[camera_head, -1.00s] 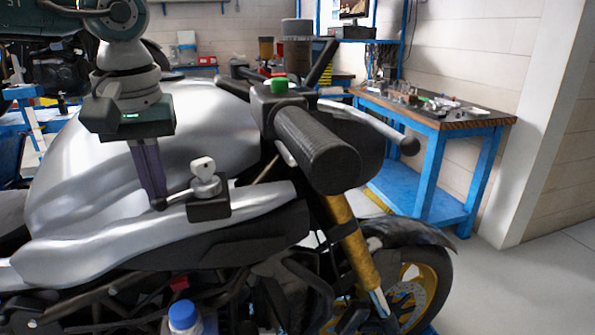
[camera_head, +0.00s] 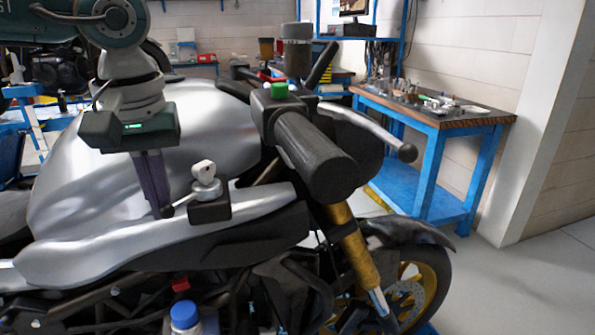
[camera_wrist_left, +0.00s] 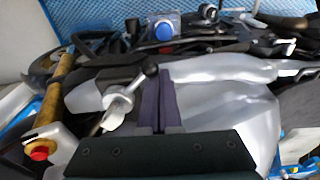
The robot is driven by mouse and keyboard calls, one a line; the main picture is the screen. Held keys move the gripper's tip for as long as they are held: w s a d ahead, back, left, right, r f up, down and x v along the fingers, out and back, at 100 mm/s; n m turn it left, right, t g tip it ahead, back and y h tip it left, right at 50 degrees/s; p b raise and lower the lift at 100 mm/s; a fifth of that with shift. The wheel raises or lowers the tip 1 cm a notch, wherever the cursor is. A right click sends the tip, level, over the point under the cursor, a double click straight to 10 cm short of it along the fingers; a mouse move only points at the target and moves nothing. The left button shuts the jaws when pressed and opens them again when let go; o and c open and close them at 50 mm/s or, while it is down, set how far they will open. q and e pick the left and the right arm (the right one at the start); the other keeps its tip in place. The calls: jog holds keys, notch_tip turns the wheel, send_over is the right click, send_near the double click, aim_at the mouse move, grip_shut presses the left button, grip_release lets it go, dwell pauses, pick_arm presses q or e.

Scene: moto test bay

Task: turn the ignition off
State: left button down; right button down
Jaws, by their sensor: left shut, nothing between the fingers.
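The ignition (camera_head: 209,207) is a black block with a silver barrel and pale key head on the motorcycle's silver side. A thin lever with a dark ball end (camera_head: 167,211) points left and down from it. My left gripper (camera_head: 161,211) is shut, fingers pointing down, its tips right beside the ball end; the head view does not settle whether they touch. In the left wrist view, the shut fingers (camera_wrist_left: 162,82) stand close to the right of the dark ball (camera_wrist_left: 149,65), and the silver key head (camera_wrist_left: 117,103) lies to their left. My right gripper is out of view.
The handlebar grip (camera_head: 315,155), with a green button (camera_head: 279,90) and a brake lever (camera_head: 370,130), juts out right of the ignition. The silver tank (camera_head: 85,150) is behind my gripper. A blue cap (camera_head: 184,315) sits below. A workbench (camera_head: 440,122) stands at the back right.

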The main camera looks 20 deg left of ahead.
aim_at(175, 208)
pick_arm(q)
jog(key=shift+s+d, duration=0.1)
jog(key=shift+d, duration=0.15)
jog(key=shift+s+d, duration=0.2)
jog(key=shift+d, duration=0.45)
dwell(0.3)
jog(key=shift+d, duration=1.25)
jog(key=shift+w, duration=0.1)
